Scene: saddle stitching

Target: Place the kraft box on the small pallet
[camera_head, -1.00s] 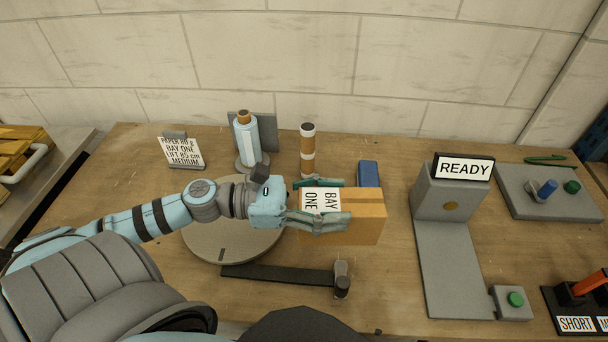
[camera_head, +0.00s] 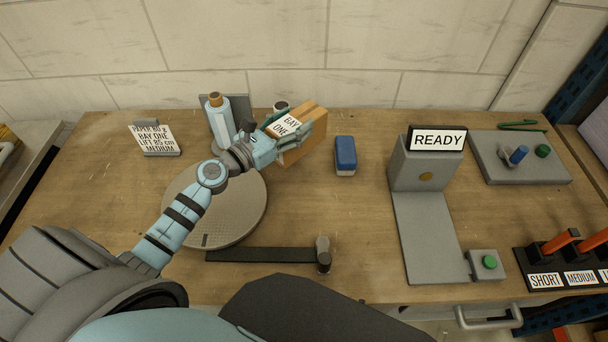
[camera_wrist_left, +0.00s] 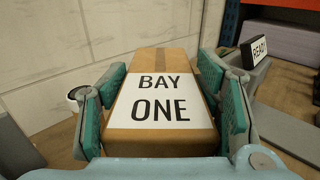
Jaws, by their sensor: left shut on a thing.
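The kraft box (camera_head: 308,148) is a brown carton with a white "BAY ONE" label. My left gripper (camera_head: 298,132) is shut on it and holds it above the back middle of the table. In the left wrist view the box (camera_wrist_left: 162,62) sits between the two green-padded fingers (camera_wrist_left: 163,105), label facing the camera. The small pallet cannot be made out for sure; a sliver of yellow wood (camera_head: 8,135) shows at the far left edge, mostly cut off. My right gripper is not in view.
A pale blue bottle (camera_head: 218,122) stands behind my arm. A sign (camera_head: 155,140) stands back left.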

